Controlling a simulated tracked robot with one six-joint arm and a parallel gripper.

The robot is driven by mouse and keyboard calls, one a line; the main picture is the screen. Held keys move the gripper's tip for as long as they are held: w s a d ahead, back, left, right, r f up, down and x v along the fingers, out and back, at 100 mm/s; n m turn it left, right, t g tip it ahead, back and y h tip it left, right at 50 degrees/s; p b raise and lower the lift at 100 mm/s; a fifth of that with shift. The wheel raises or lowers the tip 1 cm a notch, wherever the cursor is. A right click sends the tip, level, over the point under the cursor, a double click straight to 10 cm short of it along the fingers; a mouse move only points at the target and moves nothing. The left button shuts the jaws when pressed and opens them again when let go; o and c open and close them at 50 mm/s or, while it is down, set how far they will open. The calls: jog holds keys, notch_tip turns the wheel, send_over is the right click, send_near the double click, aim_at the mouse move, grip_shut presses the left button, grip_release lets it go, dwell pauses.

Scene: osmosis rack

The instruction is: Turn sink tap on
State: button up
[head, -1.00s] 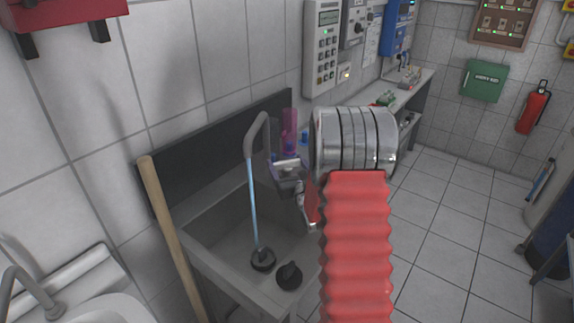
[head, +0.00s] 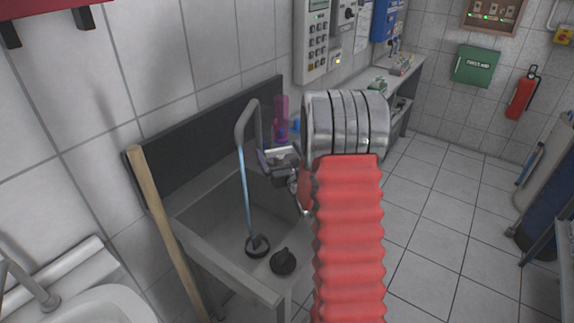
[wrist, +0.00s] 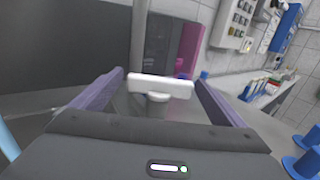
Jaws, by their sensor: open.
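A grey, hooked sink tap (head: 246,115) rises at the back of the grey sink (head: 200,208). A thin pale blue stream (head: 247,195) runs from its spout down to the black drain piece in the basin. In the wrist view, a white T-shaped tap handle (wrist: 160,87) stands between the two purple-grey fingers of my gripper (wrist: 157,93), with a gap on each side. The tap's grey pipe (wrist: 138,45) rises behind it. In the head view, my gripper (head: 279,158) is open just right of the tap spout. The handle is hard to make out there.
A black knob (head: 283,261) sits on the sink floor near the front. A wooden pole (head: 165,225) leans at the sink's left. A purple bottle (head: 281,118) stands behind my gripper. The tiled floor to the right is open.

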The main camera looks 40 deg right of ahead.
jog(key=v, duration=1.3)
jog(key=shift+s, duration=0.1)
